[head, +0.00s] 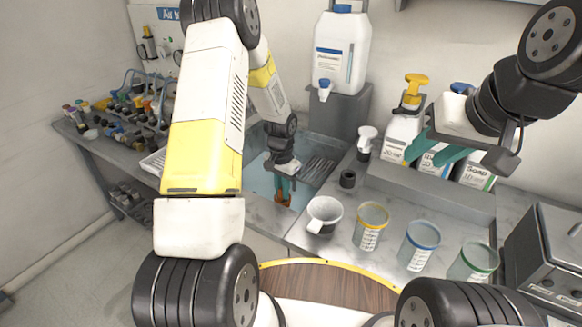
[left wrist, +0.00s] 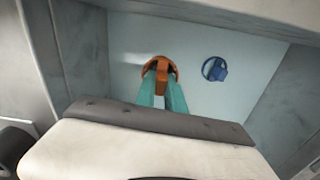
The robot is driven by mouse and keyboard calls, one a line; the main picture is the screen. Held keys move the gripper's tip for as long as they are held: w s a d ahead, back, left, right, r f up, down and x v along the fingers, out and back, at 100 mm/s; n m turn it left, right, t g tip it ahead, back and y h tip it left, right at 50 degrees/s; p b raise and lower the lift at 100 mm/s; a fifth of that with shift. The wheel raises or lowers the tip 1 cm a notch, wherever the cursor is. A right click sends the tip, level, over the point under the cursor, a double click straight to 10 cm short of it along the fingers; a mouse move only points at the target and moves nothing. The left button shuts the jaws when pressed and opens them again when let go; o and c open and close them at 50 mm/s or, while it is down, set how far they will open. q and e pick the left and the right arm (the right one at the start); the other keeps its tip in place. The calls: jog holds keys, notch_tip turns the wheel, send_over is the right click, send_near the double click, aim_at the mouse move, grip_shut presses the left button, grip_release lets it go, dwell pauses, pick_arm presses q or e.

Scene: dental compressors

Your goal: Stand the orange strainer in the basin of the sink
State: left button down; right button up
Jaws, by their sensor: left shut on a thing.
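The orange strainer (head: 283,197) is between the teal fingers of my left gripper (head: 286,184), which is shut on it. They are over the sink basin (head: 260,181), near its front edge. In the left wrist view the orange strainer (left wrist: 160,68) shows at the fingertips (left wrist: 163,92), against the pale blue floor of the basin (left wrist: 115,35). I cannot tell whether it touches the floor. Its lower part is partly hidden by the fingers. My right gripper (head: 434,152) is open and empty, over the counter in front of the bottles.
A small round blue thing (left wrist: 214,68) lies on the basin floor right of the strainer. A large canister (head: 341,52) stands behind the sink.

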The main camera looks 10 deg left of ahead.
aim_at(283, 202)
pick_arm(q)
jog(key=shift+f, duration=2.85)
jog(key=shift+f, duration=0.15)
jog(key=shift+f, duration=1.15)
jog(key=c, duration=1.3)
grip_release()
jog(key=shift+c, duration=0.2)
jog(key=c, duration=0.4)
jog(key=shift+r, duration=0.15)
jog(key=shift+r, duration=3.85)
